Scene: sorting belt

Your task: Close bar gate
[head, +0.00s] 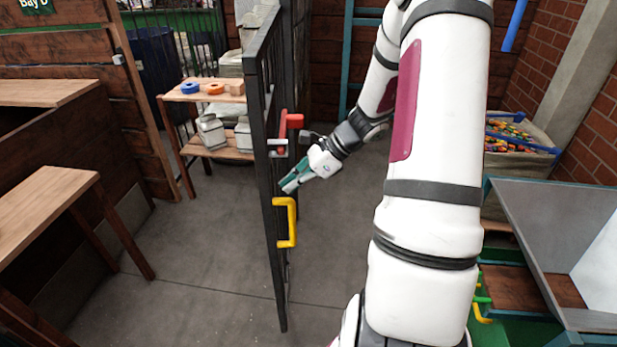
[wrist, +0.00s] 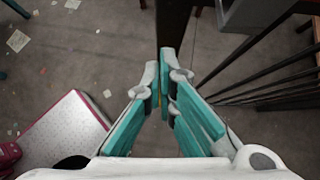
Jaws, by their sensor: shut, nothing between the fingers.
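The dark bar gate (head: 267,180) stands swung open in the middle of the head view, seen nearly edge-on. Its bars also show at the right of the wrist view (wrist: 265,75). A yellow pull handle (head: 292,222) is fixed to the gate's near part, and a red latch piece (head: 294,121) with grey metal sits higher up. My gripper (head: 288,186) has teal fingers, which are shut and empty. It is just right of the gate, above the yellow handle and below the latch. In the wrist view the fingertips (wrist: 165,52) meet by the gate's dark edge. Whether they touch it is unclear.
A wooden shelf (head: 222,97) with rings and jars stands left behind the gate. Wooden benches (head: 45,210) line the left. A sack of colourful pieces (head: 520,135) and a grey chute (head: 560,235) stand at the right.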

